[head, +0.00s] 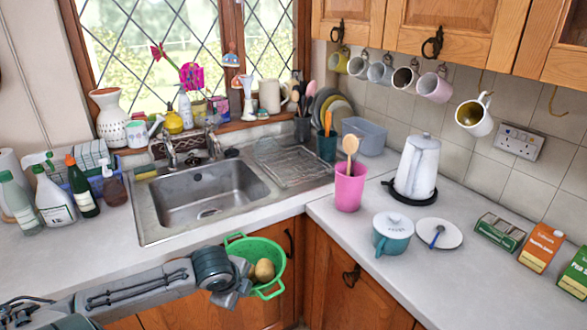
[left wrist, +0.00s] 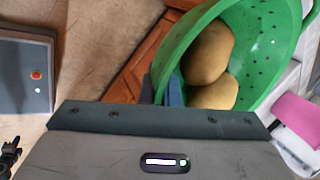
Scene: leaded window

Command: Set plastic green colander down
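The green plastic colander (head: 272,246) is held in front of the cabinet doors, beside the counter's front edge at the inner corner. Two potatoes (left wrist: 210,55) lie in it, and potato also shows in the head view (head: 264,270). My left gripper (head: 243,281) reaches in from the left and is shut on the colander's near left rim. In the left wrist view the colander (left wrist: 262,55) fills the upper right, with its wall at the fingers (left wrist: 163,88). The colander's underside is hidden. My right gripper is not in view.
The steel sink (head: 207,192) is empty, with a drainer (head: 292,165) to its right. Bottles (head: 82,188) stand left. The right counter (head: 370,212) holds a pink tumbler (head: 350,187), kettle (head: 416,168), teal lidded pot (head: 392,236) and saucer (head: 440,233). Bare counter (head: 100,255) lies before the sink.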

